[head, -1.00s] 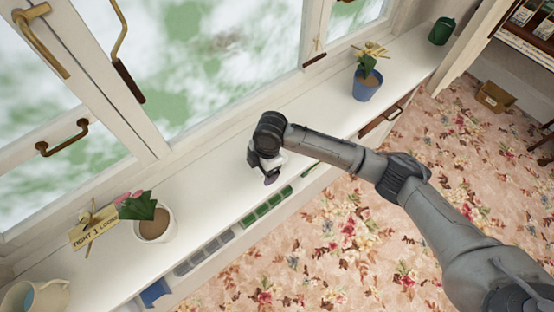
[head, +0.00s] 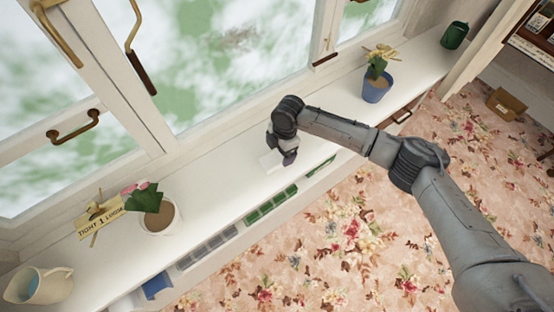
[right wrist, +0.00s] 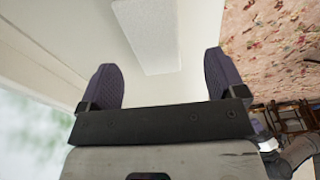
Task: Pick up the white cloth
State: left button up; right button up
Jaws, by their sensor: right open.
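The white cloth (head: 271,162) looks like a flat, pale rectangle lying on the white windowsill (head: 215,195). It also shows in the right wrist view (right wrist: 148,35), beyond the fingertips and between their lines. My right gripper (head: 288,158) is over the sill, at the right side of the cloth in the head view, and partly covers it there. In the right wrist view the two purple-grey fingers (right wrist: 163,75) are wide apart with nothing between them. My left gripper is in neither view.
A white pot with a plant (head: 160,215) and a cream jug (head: 38,286) stand on the sill at left. A blue pot (head: 376,88) and a green can (head: 454,36) stand at right. The window (head: 230,50) rises behind. Flowered carpet (head: 330,240) lies below the sill.

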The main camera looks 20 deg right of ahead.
aim_at(277, 157)
jog(key=f, duration=0.3)
jog(key=f+b, duration=0.1)
jog(key=shift+w+a+f, duration=0.15)
jog(key=shift+a+f, duration=0.25)
jog(key=shift+f, duration=0.4)
jog(key=shift+c, duration=0.2)
jog(key=c, duration=1)
jog(key=shift+o, duration=0.2)
jog(key=shift+r, duration=0.2)
